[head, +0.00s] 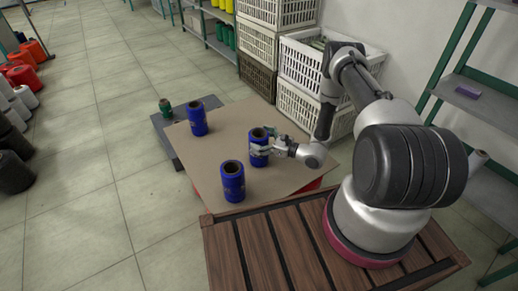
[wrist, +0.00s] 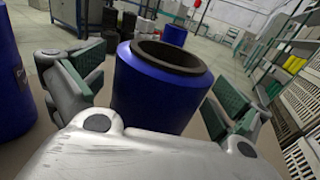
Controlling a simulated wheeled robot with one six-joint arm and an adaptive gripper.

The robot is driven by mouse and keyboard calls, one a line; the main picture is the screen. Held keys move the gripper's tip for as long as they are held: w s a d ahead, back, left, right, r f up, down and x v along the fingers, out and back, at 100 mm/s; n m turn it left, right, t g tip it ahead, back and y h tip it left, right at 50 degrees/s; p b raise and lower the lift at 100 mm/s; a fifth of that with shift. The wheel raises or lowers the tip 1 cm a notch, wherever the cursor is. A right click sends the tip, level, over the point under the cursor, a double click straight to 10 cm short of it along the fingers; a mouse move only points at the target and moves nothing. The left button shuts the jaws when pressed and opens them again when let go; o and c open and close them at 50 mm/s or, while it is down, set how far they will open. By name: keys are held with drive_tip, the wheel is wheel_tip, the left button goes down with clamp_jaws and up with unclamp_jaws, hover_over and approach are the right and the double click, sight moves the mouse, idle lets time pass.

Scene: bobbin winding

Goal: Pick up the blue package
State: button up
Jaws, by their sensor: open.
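Three blue packages stand upright on a brown board in the head view: a far-left one (head: 197,119), a front one (head: 233,182) and a right one (head: 258,155). My gripper (head: 266,146) is at the right package. In the wrist view that package (wrist: 155,95) stands between the two green-padded fingers of my gripper (wrist: 152,92), with its hollow dark core facing up. The fingers are open, with gaps visible beside the package. Another blue package (wrist: 12,80) shows at the left edge, and one more (wrist: 175,34) shows behind.
The brown board (head: 225,135) has bare room between the packages. A small green spool (head: 165,106) stands on a grey surface beyond it. White crates (head: 305,62) are stacked behind my arm. A green-framed shelf (head: 470,95) is at right. Red and black spools line the left floor.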

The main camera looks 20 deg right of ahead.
drive_tip(key=c, duration=1.6)
drive_tip(key=shift+c, duration=0.2)
